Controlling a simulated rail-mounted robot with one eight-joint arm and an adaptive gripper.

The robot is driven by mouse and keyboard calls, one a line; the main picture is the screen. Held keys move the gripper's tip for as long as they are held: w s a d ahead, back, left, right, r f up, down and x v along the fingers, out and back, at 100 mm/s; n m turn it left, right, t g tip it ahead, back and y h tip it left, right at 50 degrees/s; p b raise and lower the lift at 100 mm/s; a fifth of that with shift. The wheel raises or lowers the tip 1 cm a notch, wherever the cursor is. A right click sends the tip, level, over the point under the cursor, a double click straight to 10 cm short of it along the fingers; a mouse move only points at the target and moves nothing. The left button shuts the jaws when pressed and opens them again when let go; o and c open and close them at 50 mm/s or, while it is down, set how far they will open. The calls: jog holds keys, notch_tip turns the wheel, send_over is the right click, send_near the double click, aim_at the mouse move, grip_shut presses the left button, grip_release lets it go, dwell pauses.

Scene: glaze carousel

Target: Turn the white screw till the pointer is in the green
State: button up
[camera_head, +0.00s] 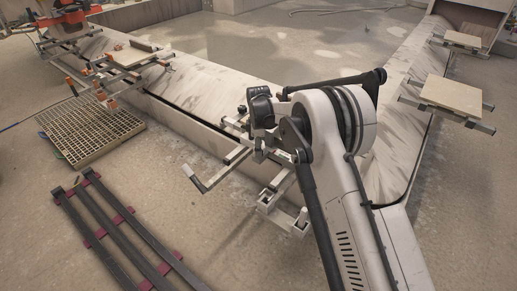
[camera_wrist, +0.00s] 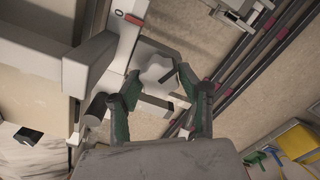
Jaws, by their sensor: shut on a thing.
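The white screw (camera_wrist: 154,70) has a lobed knob and shows in the wrist view between the fingers of my gripper (camera_wrist: 158,78). The dark fingers with green sides stand on either side of the knob, and my gripper is shut on it. A white bar (camera_wrist: 128,32) beside the knob carries small red marks. I cannot make out the pointer or a green zone in either view. In the head view my arm hides the screw and most of my gripper.
A metal bracket frame (camera_head: 268,200) stands below my arm. Dark rails with red cross pieces (camera_head: 118,222) lie on the floor at the left, near a slatted grate (camera_head: 90,128). A board on a bracket (camera_head: 452,96) sits at the right. Floor between is open.

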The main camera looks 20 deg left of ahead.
jog(key=m, duration=0.6)
jog(key=shift+w, duration=0.1)
jog(key=m, duration=0.6)
jog(key=shift+w+b, duration=0.1)
jog(key=shift+b, duration=0.2)
jog(key=shift+m, duration=0.3)
jog(key=o, duration=1.1)
jog(key=shift+o, duration=0.2)
notch_tip(320, 180, up, 12)
